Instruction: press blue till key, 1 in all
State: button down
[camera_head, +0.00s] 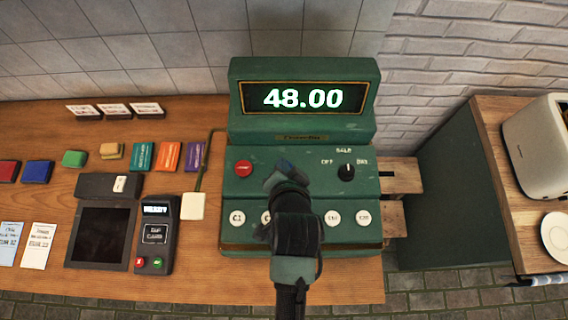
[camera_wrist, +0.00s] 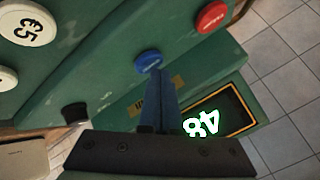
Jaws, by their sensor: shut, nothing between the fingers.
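The green till (camera_head: 305,150) stands on the wooden counter, and its display reads 48.00. The round blue key (camera_wrist: 148,61) shows in the wrist view, on the till's green panel near the red key (camera_wrist: 211,17). My gripper (camera_wrist: 156,76) is shut and empty, its fingertips at the near edge of the blue key. I cannot tell whether they touch it. In the head view my gripper (camera_head: 283,178) is over the till's key panel, right of the red key (camera_head: 243,168), and hides the blue key's place.
White coin keys, such as C1 (camera_head: 237,218), line the till's front, and some are hidden by my arm. A black knob (camera_head: 346,172) is to the right. A card reader (camera_head: 156,235) and a dark tray (camera_head: 100,235) lie left. A toaster (camera_head: 535,145) stands far right.

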jog(key=shift+f, duration=0.55)
jog(key=shift+r, duration=0.1)
dwell(0.5)
jog(key=shift+r+p, duration=0.8)
jog(key=shift+r, duration=0.1)
notch_tip(320, 180, up, 5)
jog(key=p, duration=0.5)
jog(key=shift+r, duration=0.1)
dwell(0.5)
